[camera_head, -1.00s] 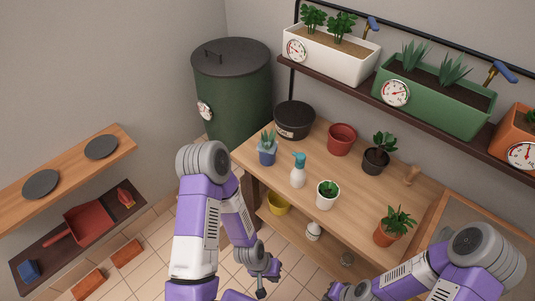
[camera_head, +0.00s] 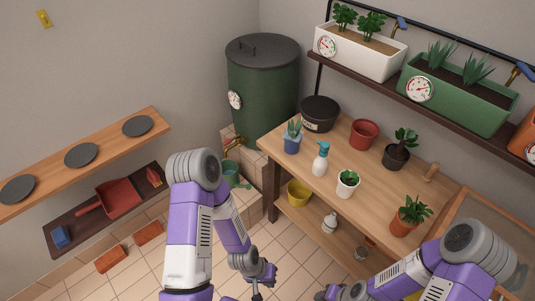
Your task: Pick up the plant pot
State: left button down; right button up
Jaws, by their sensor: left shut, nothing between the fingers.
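Several pots stand upright on the wooden table (camera_head: 330,208). They are a blue pot (camera_head: 291,145) with a spiky plant, a white pot (camera_head: 347,187), an orange pot (camera_head: 402,224), a dark pot (camera_head: 396,157) with leafy plants, and a red pot (camera_head: 364,134) with no plant showing. Which one the task means cannot be told. A yellow pot (camera_head: 298,193) sits on the shelf below the tabletop. My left gripper (camera_head: 257,289) is low in front of the table, shut and empty, apart from every pot. My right gripper (camera_head: 322,295) is at the bottom edge, mostly cut off; its fingers are unclear.
A spray bottle (camera_head: 320,160) and a black bucket (camera_head: 320,114) stand on the table. A green barrel (camera_head: 262,95) is behind it. Planters, one white (camera_head: 358,52) and one green (camera_head: 455,95), sit on the wall shelf. Shelves with plates (camera_head: 82,155) and a red dustpan (camera_head: 117,197) are at left.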

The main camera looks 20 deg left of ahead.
aim_at(293, 136)
jog(key=u, duration=0.3)
jog(key=k, duration=0.8)
jog(key=u, duration=1.2)
jog(key=i, duration=1.3)
jog(key=z, duration=1.1)
jog(key=i, duration=0.75)
jog(key=z, duration=0.75)
